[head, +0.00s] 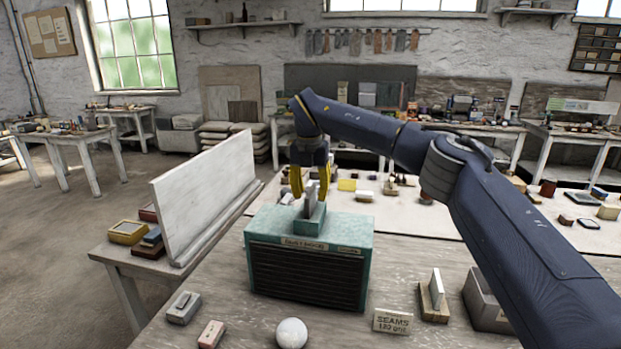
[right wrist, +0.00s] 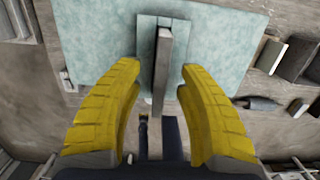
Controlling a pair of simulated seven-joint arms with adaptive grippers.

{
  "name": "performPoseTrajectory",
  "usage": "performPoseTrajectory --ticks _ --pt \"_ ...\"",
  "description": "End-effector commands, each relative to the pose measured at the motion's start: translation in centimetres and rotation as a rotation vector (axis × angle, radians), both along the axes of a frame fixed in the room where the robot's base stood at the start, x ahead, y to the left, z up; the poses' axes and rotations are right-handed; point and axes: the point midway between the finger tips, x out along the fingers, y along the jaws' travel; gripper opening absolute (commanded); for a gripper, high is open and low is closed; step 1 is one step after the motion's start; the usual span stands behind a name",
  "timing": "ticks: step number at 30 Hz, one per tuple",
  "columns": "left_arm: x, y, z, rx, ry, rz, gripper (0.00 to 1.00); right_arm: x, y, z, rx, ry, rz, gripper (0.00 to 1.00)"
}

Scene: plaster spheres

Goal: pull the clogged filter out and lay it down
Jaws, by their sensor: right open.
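A teal box (head: 350,240) with a dark slatted front (head: 305,275) and small labels stands on the table in the head view. A thin grey upright plate (head: 309,201), which looks like the filter or its grip, sticks up from a raised teal collar (head: 311,222) on its top. In the right wrist view the plate (right wrist: 162,65) stands edge-on. My right gripper (head: 310,187) points down above the box, its yellow fingers open on both sides of the plate, with a gap on each side. How far the plate reaches inside is hidden. My left gripper is out of view.
A tall white panel (head: 205,195) stands left of the box. A white sphere (head: 291,333), a sign (head: 393,321), a wooden block with an upright slab (head: 433,300) and a grey box (head: 485,300) lie in front and right. Bare tabletop shows between them.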

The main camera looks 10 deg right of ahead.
Motion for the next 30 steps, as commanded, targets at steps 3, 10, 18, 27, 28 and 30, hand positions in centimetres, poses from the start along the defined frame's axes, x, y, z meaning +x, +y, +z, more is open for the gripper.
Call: performPoseTrajectory --ticks 3,10,18,27,28,30 --pt "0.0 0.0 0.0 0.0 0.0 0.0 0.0 0.1 -0.1 -1.5 0.002 0.002 -0.002 0.38" --pt "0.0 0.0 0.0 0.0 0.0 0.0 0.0 0.3 -0.2 -3.1 0.001 0.0 -0.001 0.38" --pt "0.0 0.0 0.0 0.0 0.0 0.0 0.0 0.4 -0.2 -3.6 0.001 0.0 -0.001 0.38" --pt "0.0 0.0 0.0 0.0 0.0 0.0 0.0 0.4 -0.2 -3.6 0.001 0.0 -0.001 0.29" --pt "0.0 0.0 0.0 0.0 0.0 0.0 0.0 0.4 -0.2 -3.6 0.001 0.0 -0.001 0.26" --pt "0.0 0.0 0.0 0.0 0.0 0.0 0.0 0.4 -0.2 -3.6 0.001 -0.001 -0.001 0.18"
